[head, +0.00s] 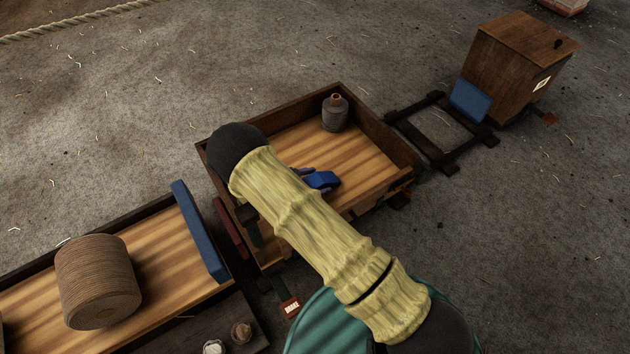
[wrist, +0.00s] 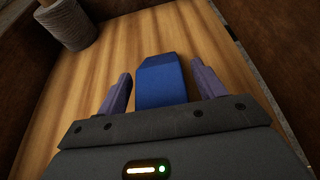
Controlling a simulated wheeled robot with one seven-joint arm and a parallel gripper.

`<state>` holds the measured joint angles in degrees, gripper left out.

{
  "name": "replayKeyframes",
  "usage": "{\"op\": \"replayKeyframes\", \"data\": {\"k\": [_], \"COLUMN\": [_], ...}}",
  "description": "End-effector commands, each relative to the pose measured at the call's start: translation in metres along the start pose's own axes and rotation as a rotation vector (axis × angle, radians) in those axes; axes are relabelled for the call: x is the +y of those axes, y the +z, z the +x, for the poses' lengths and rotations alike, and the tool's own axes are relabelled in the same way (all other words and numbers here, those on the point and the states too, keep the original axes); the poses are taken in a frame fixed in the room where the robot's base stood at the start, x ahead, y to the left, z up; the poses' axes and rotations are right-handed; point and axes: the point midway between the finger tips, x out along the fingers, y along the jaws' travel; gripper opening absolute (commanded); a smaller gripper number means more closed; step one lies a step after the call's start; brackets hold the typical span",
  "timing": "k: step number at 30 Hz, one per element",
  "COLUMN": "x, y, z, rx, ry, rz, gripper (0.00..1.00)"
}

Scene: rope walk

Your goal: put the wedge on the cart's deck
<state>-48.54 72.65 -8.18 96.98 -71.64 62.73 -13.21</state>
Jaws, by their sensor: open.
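The blue wedge (head: 322,180) is inside the middle cart (head: 372,113), over its striped wooden deck (head: 372,150). In the wrist view the wedge (wrist: 162,82) lies between the two purple fingers of my gripper (wrist: 161,70). The fingers are open, with a gap showing on each side of the wedge. The wedge appears to rest on the deck (wrist: 110,60), but its near end is hidden by my gripper's body. In the head view my arm covers the near left part of the cart and most of my gripper.
At left, another cart holds a rope spool (head: 97,282) and a blue end board (head: 199,232). Rails (head: 430,135) lead right to a wooden box (head: 516,66) behind a blue pad (head: 470,101).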

Motion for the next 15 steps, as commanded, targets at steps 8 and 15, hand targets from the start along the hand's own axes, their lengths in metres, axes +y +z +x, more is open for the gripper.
{"op": "replayKeyframes", "data": {"k": [8,15], "x": [0.001,0.001], "y": [0.005,0.007], "z": [-0.017,-0.061], "rx": [0.000,0.000], "ry": [0.003,0.004], "rz": [-0.001,-0.001], "gripper": [0.69,0.69]}}
